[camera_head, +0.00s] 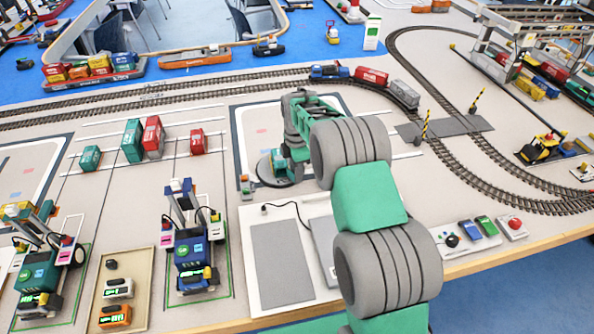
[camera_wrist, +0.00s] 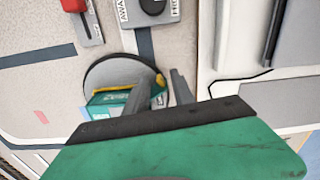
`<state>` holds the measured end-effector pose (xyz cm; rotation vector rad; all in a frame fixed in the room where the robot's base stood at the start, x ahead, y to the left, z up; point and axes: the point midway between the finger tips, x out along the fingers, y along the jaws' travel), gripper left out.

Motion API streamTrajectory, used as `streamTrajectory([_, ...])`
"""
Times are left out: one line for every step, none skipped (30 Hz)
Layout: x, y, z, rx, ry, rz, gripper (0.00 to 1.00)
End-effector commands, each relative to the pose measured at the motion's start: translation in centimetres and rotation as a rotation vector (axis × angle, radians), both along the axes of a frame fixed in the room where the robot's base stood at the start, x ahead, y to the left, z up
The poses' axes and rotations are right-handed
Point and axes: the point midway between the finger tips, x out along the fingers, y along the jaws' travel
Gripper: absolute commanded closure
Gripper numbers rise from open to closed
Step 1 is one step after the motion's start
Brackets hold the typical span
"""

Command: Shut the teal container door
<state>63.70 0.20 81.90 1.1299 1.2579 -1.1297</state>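A teal container (camera_wrist: 108,100) with a yellow upper edge sits on a grey round plate (camera_wrist: 103,72) in the wrist view. In the head view the round plate (camera_head: 283,180) lies left of my arm, with the teal container (camera_head: 267,166) partly hidden by my gripper (camera_head: 285,163). In the wrist view my gripper (camera_wrist: 165,88) has two grey fingers apart, with a gap between them. They are over the right side of the plate, close to the container. My green gripper body hides the lower part, and I cannot tell the door's angle or whether a finger touches it.
Teal (camera_head: 132,140) and red (camera_head: 153,137) containers stand to the left. Rail tracks (camera_head: 220,85) run behind, and a white-framed grey panel (camera_head: 281,265) lies in front.

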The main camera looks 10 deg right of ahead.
Motion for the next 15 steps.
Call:
streamTrajectory([0.0,0.0,0.01,0.0,0.0,0.0,0.72])
streamTrajectory([0.0,0.0,0.01,0.0,0.0,0.0,0.74])
streamTrajectory([0.0,0.0,0.01,0.0,0.0,0.0,0.78])
streamTrajectory([-0.01,0.0,0.01,0.0,0.0,0.0,0.8])
streamTrajectory([0.0,0.0,0.02,0.0,0.0,0.0,0.83])
streamTrajectory([-0.01,0.0,0.02,0.0,0.0,0.0,0.86])
streamTrajectory([0.0,0.0,0.02,0.0,0.0,0.0,0.88])
streamTrajectory([0.0,0.0,0.03,0.0,0.0,0.0,0.91])
streamTrajectory([0.01,0.01,0.04,0.0,-0.001,0.0,0.94])
streamTrajectory([0.02,0.01,0.04,0.0,-0.001,0.0,0.96])
streamTrajectory([0.03,0.02,0.05,0.0,-0.001,0.0,0.99])
streamTrajectory([0.04,0.03,0.06,0.0,-0.002,0.0,1.0])
streamTrajectory([0.06,0.04,0.07,0.0,-0.002,0.0,1.0])
streamTrajectory([0.06,0.04,0.07,0.0,-0.002,0.0,1.0])
streamTrajectory([0.08,0.05,0.08,0.0,-0.003,0.0,1.0])
